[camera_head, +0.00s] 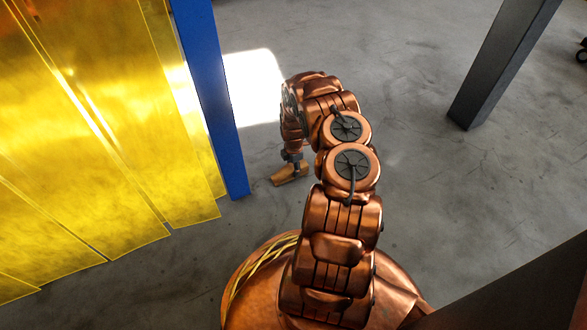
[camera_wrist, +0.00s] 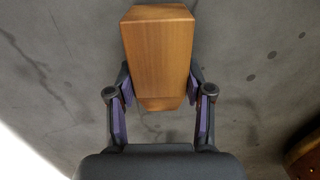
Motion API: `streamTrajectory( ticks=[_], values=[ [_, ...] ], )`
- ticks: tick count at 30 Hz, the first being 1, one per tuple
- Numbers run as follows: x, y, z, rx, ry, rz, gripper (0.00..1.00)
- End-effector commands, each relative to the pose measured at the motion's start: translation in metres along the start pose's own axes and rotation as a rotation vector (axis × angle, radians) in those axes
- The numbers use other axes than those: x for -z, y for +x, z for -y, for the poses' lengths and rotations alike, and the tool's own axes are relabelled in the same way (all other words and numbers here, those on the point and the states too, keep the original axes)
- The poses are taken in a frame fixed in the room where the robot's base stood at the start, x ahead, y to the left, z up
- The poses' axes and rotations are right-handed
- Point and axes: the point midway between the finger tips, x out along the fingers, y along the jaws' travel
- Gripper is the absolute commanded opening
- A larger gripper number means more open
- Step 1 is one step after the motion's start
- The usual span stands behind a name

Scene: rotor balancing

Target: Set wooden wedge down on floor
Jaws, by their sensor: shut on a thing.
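The wooden wedge (camera_wrist: 158,55) is a brown block between the two fingers of my gripper (camera_wrist: 160,95) in the wrist view. My gripper is shut on it, with purple pads at its sides. In the head view the wedge (camera_head: 290,174) shows small at the end of my arm, near the floor, just right of the blue post's foot. I cannot tell whether it touches the floor. The grey concrete floor (camera_head: 420,190) lies below and around it. My gripper (camera_head: 293,163) is partly hidden by the arm in the head view.
A blue post (camera_head: 213,95) and yellow translucent strips (camera_head: 90,120) stand at the left, close to my gripper. A dark grey post (camera_head: 500,65) stands at the upper right. A bright light patch (camera_head: 252,85) lies on the floor. The floor between the posts is clear.

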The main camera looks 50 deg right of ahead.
Motion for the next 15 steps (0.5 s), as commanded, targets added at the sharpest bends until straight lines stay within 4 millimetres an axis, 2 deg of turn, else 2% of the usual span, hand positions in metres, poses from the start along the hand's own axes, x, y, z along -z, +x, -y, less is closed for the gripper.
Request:
streamTrajectory(
  ticks=[6, 7, 13, 15],
  values=[
    [0.0001, 0.0027, -0.0002, 0.0, -0.001, 0.0, 0.05],
    [-0.0001, 0.0025, -0.0002, 0.0, 0.0, 0.0, 0.54],
    [-0.0001, 0.0025, -0.0002, 0.0, 0.0, 0.0, 0.75],
    [-0.0001, 0.0025, -0.0002, 0.0, 0.0, 0.0, 0.76]
  ],
)
